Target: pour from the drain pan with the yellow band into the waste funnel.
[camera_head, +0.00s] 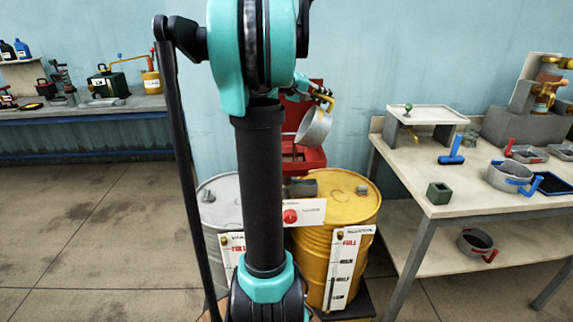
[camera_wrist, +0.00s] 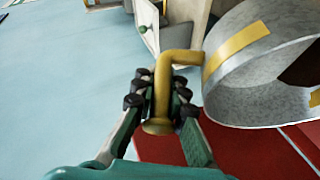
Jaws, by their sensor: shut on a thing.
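The grey metal drain pan (camera_head: 316,128) has a yellow band (camera_wrist: 236,48) and a yellow bent handle (camera_wrist: 180,62). My gripper (camera_wrist: 160,98) is shut on that handle. In the head view the pan hangs steeply tilted, its open side facing down and left. A dark brown patch shows inside the pan in the wrist view; I cannot tell whether it is oil. The red waste funnel (camera_head: 309,160) stands behind my arm, just below the pan, and its red surface also fills the bottom of the wrist view (camera_wrist: 240,152). My arm hides part of the funnel.
A yellow drum (camera_head: 352,207) and a grey drum (camera_head: 222,198) with level gauges stand below the funnel.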

